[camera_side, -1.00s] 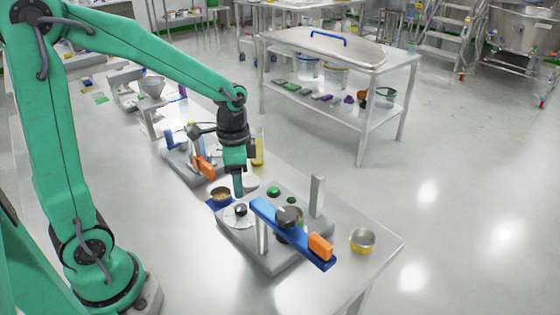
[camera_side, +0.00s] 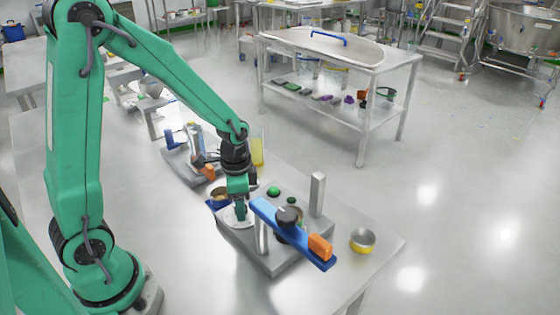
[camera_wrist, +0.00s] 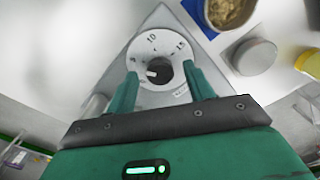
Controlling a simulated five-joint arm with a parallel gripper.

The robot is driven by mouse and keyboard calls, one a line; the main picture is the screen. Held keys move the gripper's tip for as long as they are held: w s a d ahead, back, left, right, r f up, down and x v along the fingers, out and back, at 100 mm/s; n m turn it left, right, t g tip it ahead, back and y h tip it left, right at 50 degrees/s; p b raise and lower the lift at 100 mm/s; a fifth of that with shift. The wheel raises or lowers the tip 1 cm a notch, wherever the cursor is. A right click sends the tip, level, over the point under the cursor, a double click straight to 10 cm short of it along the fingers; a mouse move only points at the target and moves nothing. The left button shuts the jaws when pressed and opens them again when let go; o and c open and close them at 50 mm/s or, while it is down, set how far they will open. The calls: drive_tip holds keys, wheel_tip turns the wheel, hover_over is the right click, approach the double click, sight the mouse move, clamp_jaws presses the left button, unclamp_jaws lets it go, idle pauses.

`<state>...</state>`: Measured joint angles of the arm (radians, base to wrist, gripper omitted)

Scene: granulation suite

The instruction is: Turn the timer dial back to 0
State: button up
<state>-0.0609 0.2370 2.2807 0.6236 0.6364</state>
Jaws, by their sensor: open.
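The timer dial (camera_wrist: 169,43) is a white disc with printed numbers, 10 and 15 readable, and a dark round knob (camera_wrist: 163,79) at its centre. A pale mark shows on the left part of the knob. My gripper (camera_wrist: 160,71) is open, with one green finger on each side of the knob, over the disc. I cannot tell whether the fingers touch the knob. In the side view my gripper (camera_side: 240,217) is low over the white dial disc (camera_side: 228,217) at the left end of the grey device base (camera_side: 268,262), and hides the knob.
A blue bar (camera_side: 268,216) with an orange end (camera_side: 320,246) spans the base right of my gripper. A blue-edged holder with a bowl of granules (camera_wrist: 230,10) lies close to the dial.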

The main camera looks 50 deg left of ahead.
drive_tip(key=shift+f, duration=0.2)
drive_tip(key=c, duration=1)
drive_tip(key=shift+o, duration=0.2)
drive_tip(key=shift+n, duration=0.5)
drive_tip(key=n, duration=0.5)
drive_tip(key=shift+r, duration=0.1)
drive_tip(key=n, duration=0.6)
